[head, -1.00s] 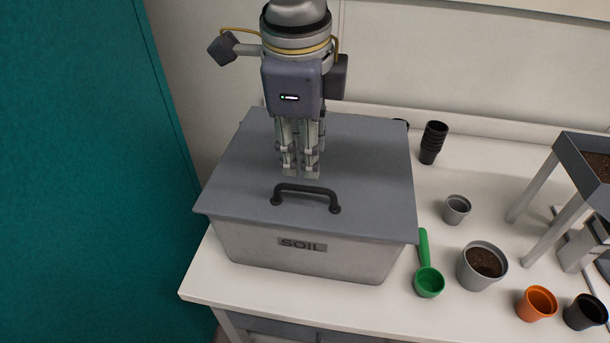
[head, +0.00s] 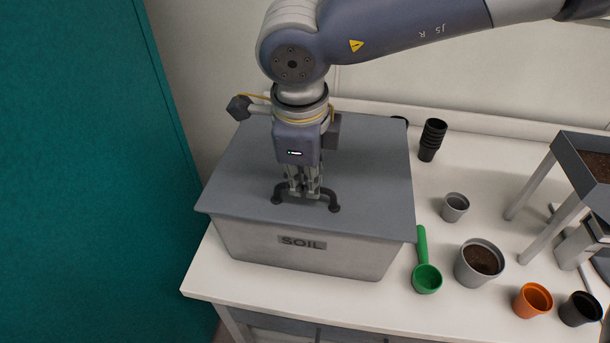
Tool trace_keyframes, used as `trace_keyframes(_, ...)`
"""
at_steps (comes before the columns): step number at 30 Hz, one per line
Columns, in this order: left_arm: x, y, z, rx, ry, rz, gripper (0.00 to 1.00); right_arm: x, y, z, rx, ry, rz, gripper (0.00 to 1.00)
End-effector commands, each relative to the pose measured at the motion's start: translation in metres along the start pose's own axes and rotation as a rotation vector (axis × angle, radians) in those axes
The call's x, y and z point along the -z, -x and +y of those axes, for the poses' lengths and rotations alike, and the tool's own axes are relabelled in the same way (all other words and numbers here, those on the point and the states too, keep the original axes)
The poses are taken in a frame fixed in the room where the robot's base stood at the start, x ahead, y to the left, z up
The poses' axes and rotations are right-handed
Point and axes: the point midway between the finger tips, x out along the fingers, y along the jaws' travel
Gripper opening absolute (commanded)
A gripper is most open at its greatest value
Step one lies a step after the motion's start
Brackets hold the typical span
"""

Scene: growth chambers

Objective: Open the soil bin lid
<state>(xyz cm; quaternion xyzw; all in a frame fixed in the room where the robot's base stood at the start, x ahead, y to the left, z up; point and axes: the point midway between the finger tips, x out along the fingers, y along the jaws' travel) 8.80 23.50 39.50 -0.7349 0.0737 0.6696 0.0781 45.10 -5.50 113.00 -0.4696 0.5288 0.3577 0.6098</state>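The soil bin (head: 300,258) is a light grey box labelled SOIL at the left of the white bench. Its flat grey lid (head: 375,165) lies closed on top. A dark arched handle (head: 331,196) stands near the lid's front edge. My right gripper (head: 304,194) points down at the handle, its fingertips at the handle's bar and hiding part of it. Whether the fingers have closed on the bar I cannot tell. My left gripper is not in view.
A green scoop (head: 427,275) lies right of the bin. Near it stand a soil-filled pot (head: 480,263), a small grey pot (head: 455,207), an orange pot (head: 533,300) and a black pot (head: 580,309). Stacked black pots (head: 432,140) stand behind. A teal panel (head: 80,170) is at left.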

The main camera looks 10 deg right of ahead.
Motion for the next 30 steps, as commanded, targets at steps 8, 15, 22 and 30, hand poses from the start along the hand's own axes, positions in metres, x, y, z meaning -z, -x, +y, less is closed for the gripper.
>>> trace_keyframes(8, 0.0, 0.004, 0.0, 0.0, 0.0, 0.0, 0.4, 0.0, 0.004, -0.002, -0.008, -0.001, -0.001, 0.0)
trace_keyframes(15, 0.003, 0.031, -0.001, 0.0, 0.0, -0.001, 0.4, 0.0, 0.031, -0.015, -0.085, -0.005, -0.003, 0.0)
trace_keyframes(22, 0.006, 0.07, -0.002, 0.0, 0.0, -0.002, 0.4, 0.0, 0.069, -0.04, -0.227, -0.008, -0.004, 0.0)
trace_keyframes(30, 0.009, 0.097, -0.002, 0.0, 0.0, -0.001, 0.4, 0.0, 0.109, -0.08, -0.249, -0.005, -0.003, 0.0)
